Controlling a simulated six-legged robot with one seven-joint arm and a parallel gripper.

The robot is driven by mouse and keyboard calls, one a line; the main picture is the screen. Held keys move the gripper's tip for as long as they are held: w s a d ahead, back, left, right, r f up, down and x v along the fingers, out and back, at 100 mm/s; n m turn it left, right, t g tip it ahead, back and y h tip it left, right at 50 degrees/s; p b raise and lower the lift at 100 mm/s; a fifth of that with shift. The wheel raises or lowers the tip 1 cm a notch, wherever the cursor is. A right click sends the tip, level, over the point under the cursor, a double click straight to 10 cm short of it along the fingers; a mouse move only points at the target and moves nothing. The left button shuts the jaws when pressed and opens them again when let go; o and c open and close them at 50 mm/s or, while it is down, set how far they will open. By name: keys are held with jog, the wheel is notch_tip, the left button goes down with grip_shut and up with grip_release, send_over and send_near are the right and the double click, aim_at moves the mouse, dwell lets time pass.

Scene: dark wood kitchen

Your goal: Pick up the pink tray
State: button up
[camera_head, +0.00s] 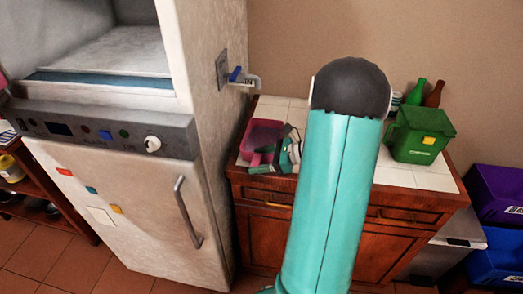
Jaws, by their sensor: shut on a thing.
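The pink tray (266,131) is on the left part of the white-tiled counter top, tilted up at an angle. My gripper (266,162), teal and grey, is at its lower right side and is shut on the tray. The fingers overlap the tray's near edge, and their exact grip is small in the view. My own large teal arm link stands in front of the counter and hides its middle. I cannot tell whether the tray touches the counter.
A tall white appliance (115,210) with a handle stands close on the left; a tap-like fitting (243,78) juts from its side. A green bin (421,134) and bottles (416,92) stand on the counter (400,178) at right. Purple (497,192) and blue (497,258) crates are far right.

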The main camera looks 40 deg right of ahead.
jog(key=shift+r, duration=0.1)
jog(key=shift+r, duration=1.6)
jog(key=s+a+r, duration=0.8)
jog(key=s+r, duration=0.1)
jog(key=s, duration=0.2)
jog(key=shift+a+r, duration=0.3)
jog(key=shift+a, duration=0.1)
